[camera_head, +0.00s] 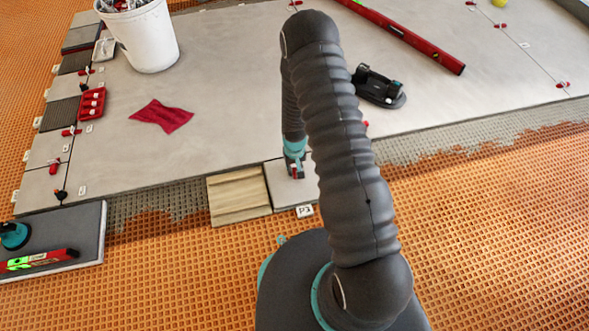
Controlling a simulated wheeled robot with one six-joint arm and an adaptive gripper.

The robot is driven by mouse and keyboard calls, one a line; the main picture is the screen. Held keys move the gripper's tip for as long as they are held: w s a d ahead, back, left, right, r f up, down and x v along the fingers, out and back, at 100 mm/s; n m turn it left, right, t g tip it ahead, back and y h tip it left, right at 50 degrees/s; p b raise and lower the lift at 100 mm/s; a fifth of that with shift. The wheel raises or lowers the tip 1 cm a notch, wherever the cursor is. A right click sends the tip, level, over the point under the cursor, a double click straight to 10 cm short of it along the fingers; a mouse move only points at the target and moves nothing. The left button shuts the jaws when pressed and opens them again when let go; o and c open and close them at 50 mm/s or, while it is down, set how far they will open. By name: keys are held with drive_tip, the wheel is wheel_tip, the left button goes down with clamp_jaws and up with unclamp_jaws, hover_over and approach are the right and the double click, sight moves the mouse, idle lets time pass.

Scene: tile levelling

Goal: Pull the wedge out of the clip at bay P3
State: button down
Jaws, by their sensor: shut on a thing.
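My gripper (295,171) points down over the small grey tile (287,193) beside the P3 label (305,211). It is shut on a small red wedge (294,173), of which only a sliver shows between the fingers. The clip at P3 is mostly hidden by the fingers and my arm, so I cannot tell whether the wedge is still inside it.
A beige board (238,196) lies left of the P3 tile. Orange matting (180,285) is open in front.

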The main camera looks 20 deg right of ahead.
drive_tip(key=shift+r+p, duration=1.3)
drive_tip(key=shift+r, duration=1.3)
